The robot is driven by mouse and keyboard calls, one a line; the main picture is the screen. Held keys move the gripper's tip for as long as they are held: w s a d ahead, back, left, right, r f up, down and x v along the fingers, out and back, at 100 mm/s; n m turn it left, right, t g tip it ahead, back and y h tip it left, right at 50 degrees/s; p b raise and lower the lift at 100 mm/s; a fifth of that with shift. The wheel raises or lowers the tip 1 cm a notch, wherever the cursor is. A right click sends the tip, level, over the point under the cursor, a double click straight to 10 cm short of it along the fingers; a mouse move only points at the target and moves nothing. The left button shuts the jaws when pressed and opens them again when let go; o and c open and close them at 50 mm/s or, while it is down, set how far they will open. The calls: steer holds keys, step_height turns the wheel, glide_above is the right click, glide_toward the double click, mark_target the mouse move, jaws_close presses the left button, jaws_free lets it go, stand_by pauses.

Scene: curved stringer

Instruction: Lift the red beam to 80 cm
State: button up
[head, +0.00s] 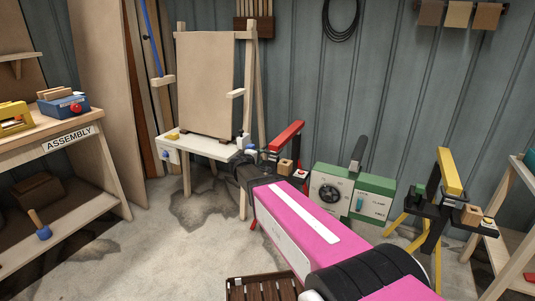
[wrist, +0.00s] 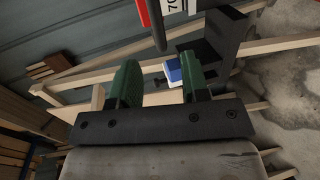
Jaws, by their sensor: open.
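The red beam (head: 287,136) stands out in the head view, tilted, its right end higher, over a dark support just beyond my pink arm. In the wrist view a red piece (wrist: 143,12) with a white label enters at the top edge; most of it is out of frame. My gripper (wrist: 160,62) is open, its two green fingers apart. A dark rod (wrist: 158,28) comes down above the gap between them. Nothing is visibly clamped. In the head view the fingers are hard to make out at the arm's end, left of the beam.
A green machine (head: 352,192) with a dial stands right of my arm. A yellow beam (head: 449,172) on a yellow-legged stand is farther right. A white table (head: 205,147) with an easel board (head: 206,85) is behind. The assembly bench (head: 50,125) is left.

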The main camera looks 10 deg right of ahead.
mark_target(266, 152)
steer(key=x, duration=1)
steer(key=shift+w+d+r, duration=0.1)
steer(key=shift+w, duration=0.25)
steer(key=shift+r, duration=0.1)
jaws_close()
